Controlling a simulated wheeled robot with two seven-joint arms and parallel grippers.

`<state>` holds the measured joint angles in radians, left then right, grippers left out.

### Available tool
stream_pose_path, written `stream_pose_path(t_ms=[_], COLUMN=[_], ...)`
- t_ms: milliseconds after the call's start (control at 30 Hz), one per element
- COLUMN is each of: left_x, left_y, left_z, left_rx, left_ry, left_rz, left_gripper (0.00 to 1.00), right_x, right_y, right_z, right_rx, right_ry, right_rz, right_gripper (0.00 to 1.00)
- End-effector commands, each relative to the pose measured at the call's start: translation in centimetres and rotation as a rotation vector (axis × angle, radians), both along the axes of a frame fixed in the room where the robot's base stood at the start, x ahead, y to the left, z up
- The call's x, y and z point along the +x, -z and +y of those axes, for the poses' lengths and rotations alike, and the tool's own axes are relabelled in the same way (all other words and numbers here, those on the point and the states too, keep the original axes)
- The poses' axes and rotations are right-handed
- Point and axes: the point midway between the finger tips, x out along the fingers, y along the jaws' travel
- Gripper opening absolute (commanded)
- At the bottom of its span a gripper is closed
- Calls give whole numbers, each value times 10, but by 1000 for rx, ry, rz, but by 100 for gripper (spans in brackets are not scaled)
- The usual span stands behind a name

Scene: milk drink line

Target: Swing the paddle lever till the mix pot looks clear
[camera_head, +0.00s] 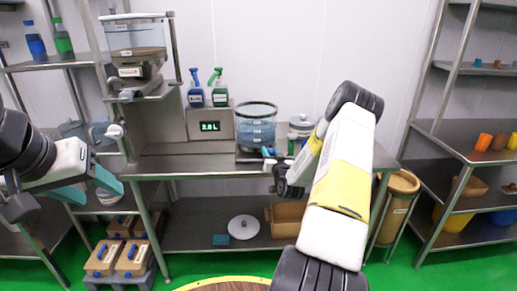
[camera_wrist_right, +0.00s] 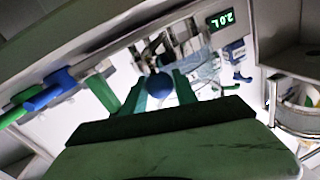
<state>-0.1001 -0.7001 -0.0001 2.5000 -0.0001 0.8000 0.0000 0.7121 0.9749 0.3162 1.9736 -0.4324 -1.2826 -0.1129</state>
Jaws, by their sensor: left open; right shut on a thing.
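The mix pot (camera_head: 256,132) is a clear round vessel with a dark rim on the bench. Its contents look bluish and see-through; I cannot tell how evenly mixed they are. The paddle lever has a blue ball knob (camera_wrist_right: 158,86), seen between the teal fingers of my right gripper (camera_wrist_right: 160,92) in the right wrist view. My right gripper (camera_head: 269,160) is shut on this knob at the front of the pot, and my wrist partly hides the area. My left gripper (camera_head: 88,187) is open and empty at the left, apart from the bench.
A display (camera_head: 210,127) reading 2.0 L stands left of the pot. A lidded steel canister (camera_head: 301,124) is just right of the pot. The bench's left part (camera_head: 170,165) is clear.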

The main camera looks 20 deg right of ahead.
Motion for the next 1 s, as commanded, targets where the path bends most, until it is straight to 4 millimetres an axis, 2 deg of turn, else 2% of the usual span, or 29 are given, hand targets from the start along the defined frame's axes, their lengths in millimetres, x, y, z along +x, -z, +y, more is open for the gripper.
stream_pose_path(t_ms=[200,500,1000], left_x=[0,0,0], left_y=[0,0,0], left_z=[0,0,0], left_rx=[0,0,0], left_ry=[0,0,0], left_rz=[0,0,0], left_gripper=[55,55,55], right_x=[0,4,6], right_y=[1,0,-1], right_z=[26,49,55], right_rx=[0,-1,0], right_ry=[-13,-14,-14], right_rz=[3,0,-2], right_gripper=[0,0,0])
